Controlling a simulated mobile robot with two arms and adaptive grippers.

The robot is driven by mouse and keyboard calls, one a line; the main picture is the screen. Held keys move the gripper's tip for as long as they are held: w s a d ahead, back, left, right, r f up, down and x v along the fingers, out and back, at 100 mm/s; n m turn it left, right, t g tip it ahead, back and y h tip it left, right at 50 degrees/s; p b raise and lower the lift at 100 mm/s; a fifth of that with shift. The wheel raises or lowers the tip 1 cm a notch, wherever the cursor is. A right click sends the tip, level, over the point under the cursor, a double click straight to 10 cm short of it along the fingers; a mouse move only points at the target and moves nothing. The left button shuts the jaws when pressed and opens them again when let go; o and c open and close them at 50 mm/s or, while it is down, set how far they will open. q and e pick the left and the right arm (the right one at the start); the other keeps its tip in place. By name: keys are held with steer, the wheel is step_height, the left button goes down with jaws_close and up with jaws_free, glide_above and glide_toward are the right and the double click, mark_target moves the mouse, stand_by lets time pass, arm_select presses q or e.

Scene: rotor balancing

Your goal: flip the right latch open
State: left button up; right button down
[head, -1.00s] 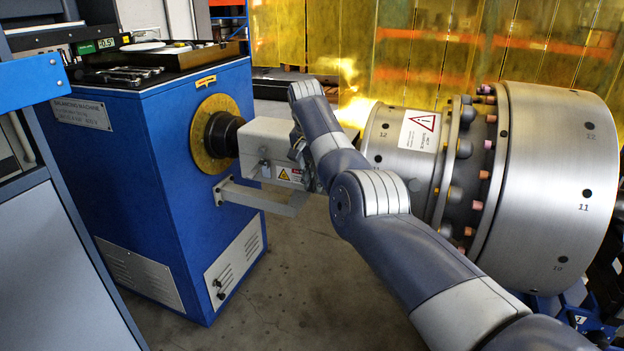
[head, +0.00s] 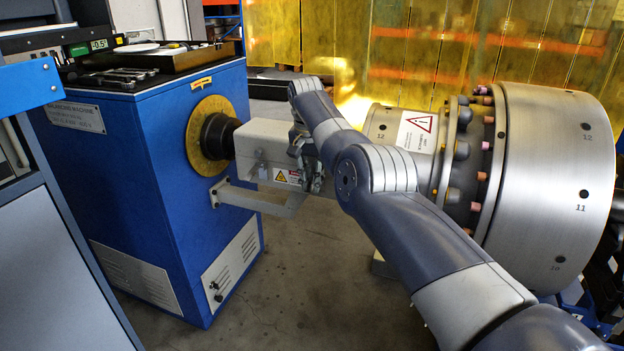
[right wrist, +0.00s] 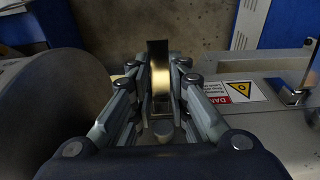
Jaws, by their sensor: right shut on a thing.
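The grey housing (head: 268,142) sits between the black drive hub and the steel rotor. My right gripper (head: 318,178) is at the rotor end of this housing, on its near side. In the right wrist view the gripper (right wrist: 161,108) is shut on a shiny brass-coloured latch plate (right wrist: 159,65), which stands up between its fingers. I take this plate as the right latch; in the head view my gripper and arm hide it. The other latch (head: 262,164) is on the housing to the left, and shows at the right of the wrist view (right wrist: 293,95). My left gripper is not in view.
A bracket arm (head: 256,200) juts from the blue balancing machine (head: 150,190) just below the housing. The large bolted rotor (head: 550,180) stands close at the right. Warning labels (head: 288,177) mark the housing. Open floor lies below.

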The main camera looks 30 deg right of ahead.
steer(key=c, duration=1.6)
jaws_free()
steer(key=shift+c, duration=0.2)
steer(key=shift+o, duration=0.6)
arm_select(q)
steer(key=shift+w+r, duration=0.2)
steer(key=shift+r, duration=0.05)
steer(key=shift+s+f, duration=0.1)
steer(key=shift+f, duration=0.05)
arm_select(e)
steer(key=shift+f, duration=0.1)
